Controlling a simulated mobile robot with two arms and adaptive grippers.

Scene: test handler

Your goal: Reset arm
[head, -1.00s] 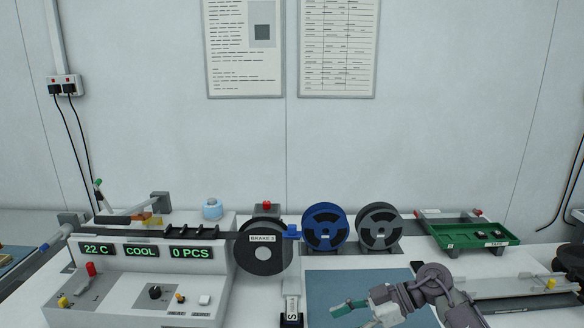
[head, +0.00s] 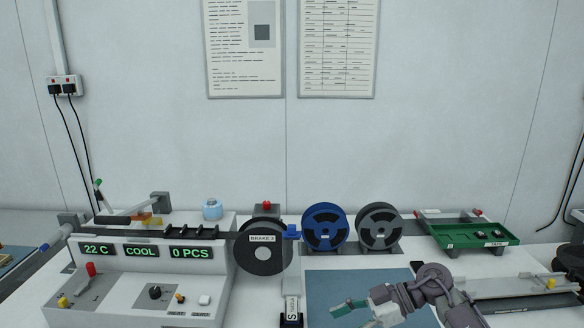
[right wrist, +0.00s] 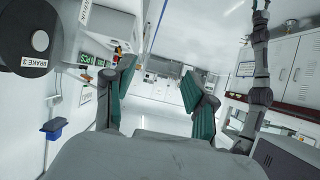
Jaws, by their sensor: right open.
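My right gripper (head: 358,311) is at the lower right of the head view, above the blue-grey mat (head: 342,287). The right wrist view shows its two green-padded fingers (right wrist: 160,98) spread apart with nothing between them. The right arm (head: 432,290) comes in from the bottom right, bent at the wrist. My left gripper is in neither view.
A test machine (head: 150,270) with a lit display stands at the left. A green tray (head: 470,240) is at the right.

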